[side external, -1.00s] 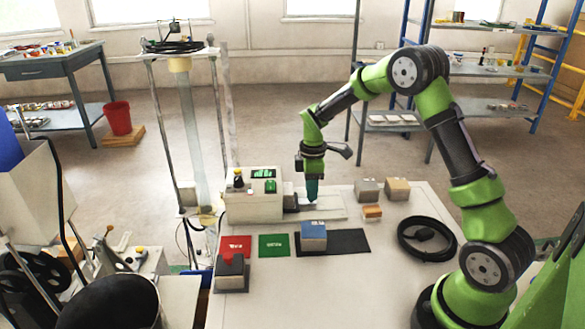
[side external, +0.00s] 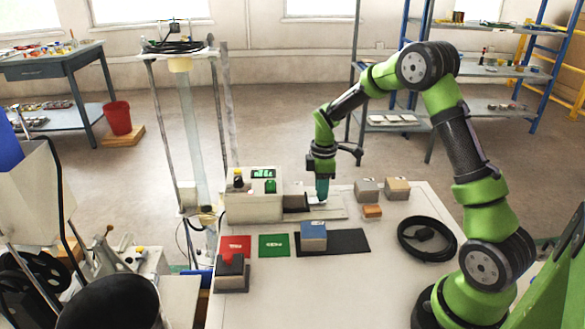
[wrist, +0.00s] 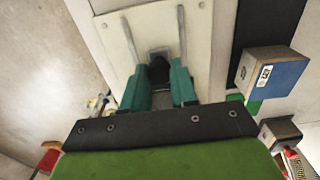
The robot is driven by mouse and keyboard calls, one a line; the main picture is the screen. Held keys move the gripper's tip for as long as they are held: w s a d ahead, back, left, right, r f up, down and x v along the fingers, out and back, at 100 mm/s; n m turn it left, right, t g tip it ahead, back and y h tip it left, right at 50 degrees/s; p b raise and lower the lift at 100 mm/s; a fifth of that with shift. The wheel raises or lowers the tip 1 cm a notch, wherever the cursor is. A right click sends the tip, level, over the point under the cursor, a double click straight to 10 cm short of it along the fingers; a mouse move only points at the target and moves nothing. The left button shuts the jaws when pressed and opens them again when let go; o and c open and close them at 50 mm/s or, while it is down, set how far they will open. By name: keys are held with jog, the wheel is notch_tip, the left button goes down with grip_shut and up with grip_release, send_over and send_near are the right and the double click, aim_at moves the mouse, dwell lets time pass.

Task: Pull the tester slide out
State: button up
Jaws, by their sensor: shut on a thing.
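The tester (side external: 253,203) is a pale box with a green display and a green button at the back of the white table. Its slide (side external: 298,203) shows as a dark piece out of the tester's right side, over a pale base plate with rails (side external: 333,212). My gripper (side external: 321,199) points down at the slide's right end. In the wrist view, the teal fingers (wrist: 160,84) are closed around a dark handle piece between the two rails.
A blue-topped block (side external: 313,232) sits on a black mat (side external: 350,242), beside green (side external: 273,246) and red (side external: 236,244) mats. Grey and tan blocks (side external: 367,190) stand to the right of the plate. A coiled black cable (side external: 410,250) lies near my base.

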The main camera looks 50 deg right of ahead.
jog(key=shift+s+d+r, duration=0.1)
jog(key=shift+s+d, duration=1.3)
jog(key=shift+d, duration=0.05)
jog(key=o, duration=0.9)
jog(key=shift+c, duration=0.2)
notch_tip(320, 180, up, 6)
jog(key=shift+f, duration=0.1)
